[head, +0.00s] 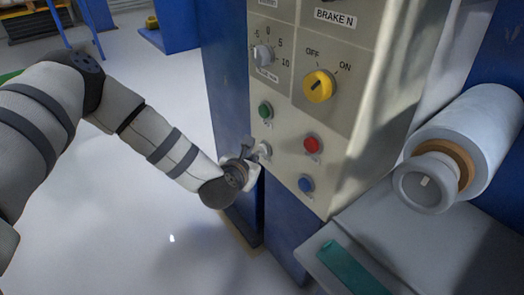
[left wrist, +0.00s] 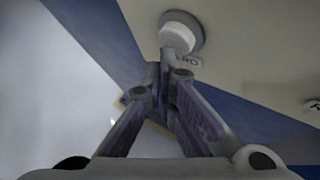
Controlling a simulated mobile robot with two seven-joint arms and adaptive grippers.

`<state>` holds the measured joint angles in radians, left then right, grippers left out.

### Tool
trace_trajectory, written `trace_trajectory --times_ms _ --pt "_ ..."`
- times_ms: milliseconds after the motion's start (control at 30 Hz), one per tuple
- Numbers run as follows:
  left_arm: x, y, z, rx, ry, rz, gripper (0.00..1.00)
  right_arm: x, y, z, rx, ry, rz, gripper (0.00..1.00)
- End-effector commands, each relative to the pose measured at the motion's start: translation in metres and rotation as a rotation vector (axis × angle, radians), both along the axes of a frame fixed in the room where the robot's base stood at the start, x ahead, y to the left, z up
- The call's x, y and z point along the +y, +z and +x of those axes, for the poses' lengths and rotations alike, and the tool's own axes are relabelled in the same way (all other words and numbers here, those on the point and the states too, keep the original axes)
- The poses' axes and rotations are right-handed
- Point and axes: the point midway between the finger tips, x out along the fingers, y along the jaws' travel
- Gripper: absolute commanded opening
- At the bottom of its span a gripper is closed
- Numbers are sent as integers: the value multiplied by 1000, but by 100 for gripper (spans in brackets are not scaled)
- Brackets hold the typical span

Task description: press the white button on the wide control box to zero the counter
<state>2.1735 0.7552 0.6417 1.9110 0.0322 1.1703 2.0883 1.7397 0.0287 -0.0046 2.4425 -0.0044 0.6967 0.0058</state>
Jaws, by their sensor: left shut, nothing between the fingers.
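The control box (head: 285,175) is a beige panel on a blue cabinet. The white button (head: 265,149) is at its lower left, below the green button. In the left wrist view the white button (left wrist: 178,38) sits in a grey collar, with a label ending in "RO" beside it. My left gripper (head: 251,150) is shut and empty, its fingertips just at the button. In the left wrist view the fingertips (left wrist: 165,72) overlap the button's lower edge. I cannot tell whether they touch it. My right gripper is not in view.
Close by on the panel are a green button (head: 265,110), a red button (head: 312,144), a blue button (head: 306,184), a yellow knob (head: 319,86) and a grey knob (head: 263,54). A film roller (head: 475,140) juts out at right. Open floor (head: 130,225) lies left of the cabinet.

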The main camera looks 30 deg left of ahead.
Motion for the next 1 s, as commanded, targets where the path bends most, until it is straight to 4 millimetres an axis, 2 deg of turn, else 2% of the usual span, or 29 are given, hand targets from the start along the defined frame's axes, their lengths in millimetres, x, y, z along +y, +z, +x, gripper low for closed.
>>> trace_trajectory --times_ms 1000 --pt "-3 0 8 0 1 1 0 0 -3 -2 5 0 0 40"
